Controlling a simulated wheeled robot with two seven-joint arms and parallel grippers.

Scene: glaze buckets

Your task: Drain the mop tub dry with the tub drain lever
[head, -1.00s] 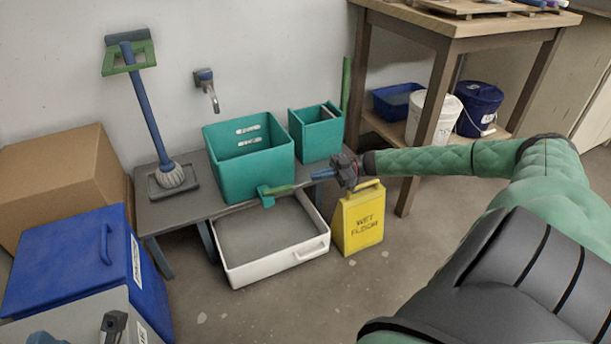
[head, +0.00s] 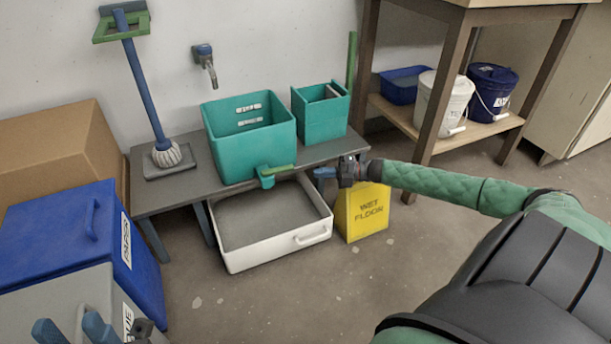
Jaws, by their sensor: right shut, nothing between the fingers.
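The teal mop tub (head: 246,150) stands on a low grey bench, with two small white labels inside its far wall. No water surface is visible in it. The green tub drain lever (head: 280,170) and its teal spout sit low at the tub's front; I see no stream under it. My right gripper (head: 321,174) is shut and empty, just right of the lever's end, with a small gap between them. My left gripper (head: 72,329) is at the bottom left edge, fingers apart and empty, partly out of the picture, far from the tub.
A white tray (head: 230,262) lies on the floor below the spout. A yellow wet-floor sign (head: 366,212) stands close under my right gripper. A smaller teal bin (head: 322,117), a mop (head: 146,90) and a wall tap (head: 206,66) are around the tub. Blue and grey bins fill the lower left.

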